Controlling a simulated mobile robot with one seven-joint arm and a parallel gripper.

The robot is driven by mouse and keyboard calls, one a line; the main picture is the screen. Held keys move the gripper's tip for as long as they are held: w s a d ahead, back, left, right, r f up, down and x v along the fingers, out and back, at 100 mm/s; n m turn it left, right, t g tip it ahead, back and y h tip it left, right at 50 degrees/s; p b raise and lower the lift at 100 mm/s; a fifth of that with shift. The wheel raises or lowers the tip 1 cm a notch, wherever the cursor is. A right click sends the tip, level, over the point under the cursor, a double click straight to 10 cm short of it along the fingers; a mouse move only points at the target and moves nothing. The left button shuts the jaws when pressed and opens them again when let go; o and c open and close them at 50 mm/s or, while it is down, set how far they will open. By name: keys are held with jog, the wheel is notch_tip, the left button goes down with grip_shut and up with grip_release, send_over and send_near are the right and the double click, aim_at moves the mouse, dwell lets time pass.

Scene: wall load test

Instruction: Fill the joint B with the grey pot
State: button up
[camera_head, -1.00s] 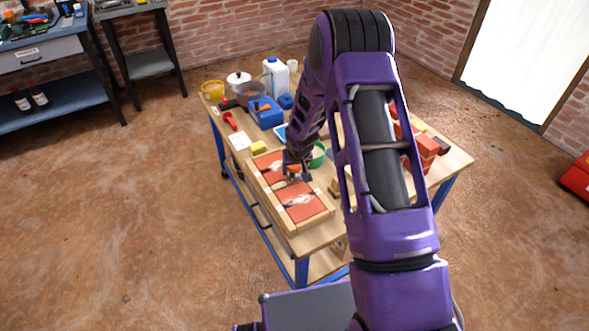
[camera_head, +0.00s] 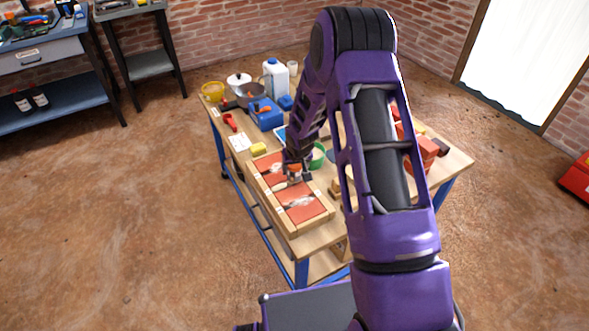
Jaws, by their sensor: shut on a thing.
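The red brick panels (camera_head: 302,212) lie in a wooden frame (camera_head: 318,223) on the near left of the workbench. Pale and dark streaks (camera_head: 300,202) run across them where the joints appear to be. I cannot read which joint is B. My gripper (camera_head: 294,179) is low over the middle of the panels, shut on a small dark grey thing (camera_head: 307,176). It is too small to tell whether this is the grey pot. The gripper and forearm hide part of the panels beneath them.
A green bowl (camera_head: 318,156) stands right of the frame, close to my gripper. Red bricks (camera_head: 427,150) are on the right, partly behind my arm.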

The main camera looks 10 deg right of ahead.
jog(key=shift+r+p, duration=1.45)
jog(key=shift+r, duration=1.5)
jog(key=shift+f, duration=0.1)
